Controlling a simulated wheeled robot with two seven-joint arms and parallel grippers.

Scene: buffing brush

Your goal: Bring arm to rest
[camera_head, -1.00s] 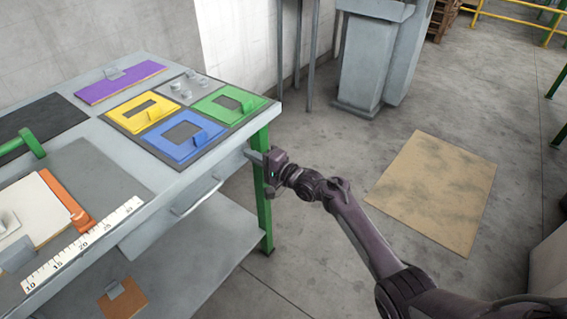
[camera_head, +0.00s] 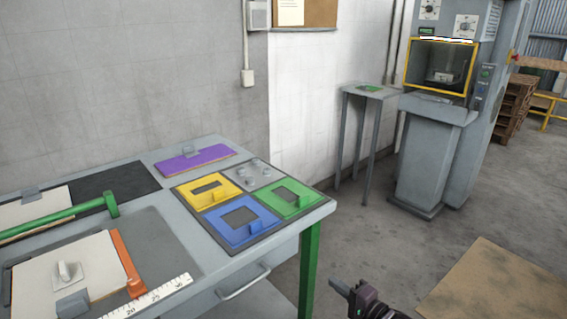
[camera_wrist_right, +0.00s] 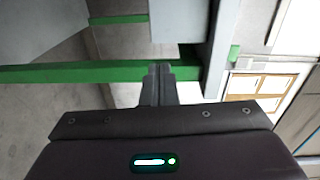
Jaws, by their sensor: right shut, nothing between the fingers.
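My right gripper (camera_head: 343,288) shows at the bottom edge of the head view, to the right of the table's green leg (camera_head: 310,265) and apart from it. In the right wrist view its fingers (camera_wrist_right: 160,72) are together with nothing between them. The rest of my right arm is mostly below the head picture. My left gripper does not show in either view.
A grey workbench (camera_head: 185,222) fills the lower left, with yellow (camera_head: 209,192), blue (camera_head: 240,222), green (camera_head: 290,198) and purple (camera_head: 195,160) plates on it. A machine (camera_head: 440,120) and small side table (camera_head: 370,91) stand behind. A brown mat (camera_head: 495,285) lies on open floor at right.

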